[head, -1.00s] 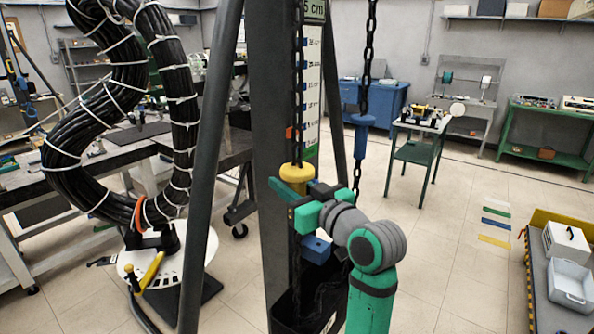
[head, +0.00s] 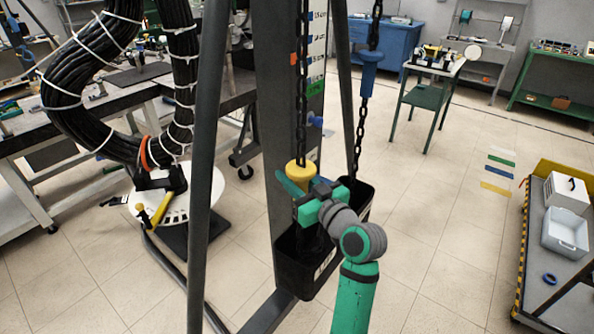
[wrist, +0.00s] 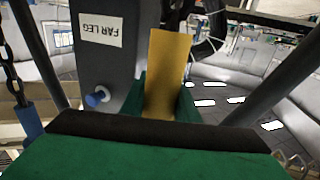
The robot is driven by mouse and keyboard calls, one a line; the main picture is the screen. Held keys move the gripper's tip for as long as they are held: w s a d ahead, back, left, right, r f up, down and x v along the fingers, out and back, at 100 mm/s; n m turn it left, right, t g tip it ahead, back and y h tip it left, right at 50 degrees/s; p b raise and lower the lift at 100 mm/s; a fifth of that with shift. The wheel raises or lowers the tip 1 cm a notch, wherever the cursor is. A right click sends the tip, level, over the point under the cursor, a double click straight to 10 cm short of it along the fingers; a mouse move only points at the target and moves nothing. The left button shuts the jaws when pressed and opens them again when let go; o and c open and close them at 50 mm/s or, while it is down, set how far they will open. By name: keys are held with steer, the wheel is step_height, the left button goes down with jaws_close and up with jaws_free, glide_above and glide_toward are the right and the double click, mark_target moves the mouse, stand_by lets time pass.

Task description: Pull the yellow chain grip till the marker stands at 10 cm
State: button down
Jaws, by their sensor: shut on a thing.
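The yellow chain grip (head: 300,176) hangs on a dark chain in front of the grey column, low down near the black bin. My gripper (head: 306,196) is shut on it from the front right. In the wrist view the yellow grip (wrist: 168,72) stands between the green fingers of my gripper (wrist: 163,108). A small orange marker (head: 292,58) sits beside the white scale (head: 317,45), well above the grip. The scale's figures are too small to read, and its top is out of view. A blue grip (head: 368,75) hangs on the second chain to the right.
The black bin (head: 291,272) stands just below my gripper. A blue knob (head: 315,121) sticks out from the column. Dark frame legs (head: 207,150) flank the column. A cable coil (head: 70,110) stands left. Floor to the right is clear up to the yellow-edged cart (head: 526,225).

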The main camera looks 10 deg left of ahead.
mark_target(305, 188)
steer(key=c, duration=1.4)
jaws_free()
steer(key=shift+o, duration=0.2)
steer(key=v, duration=1.1)
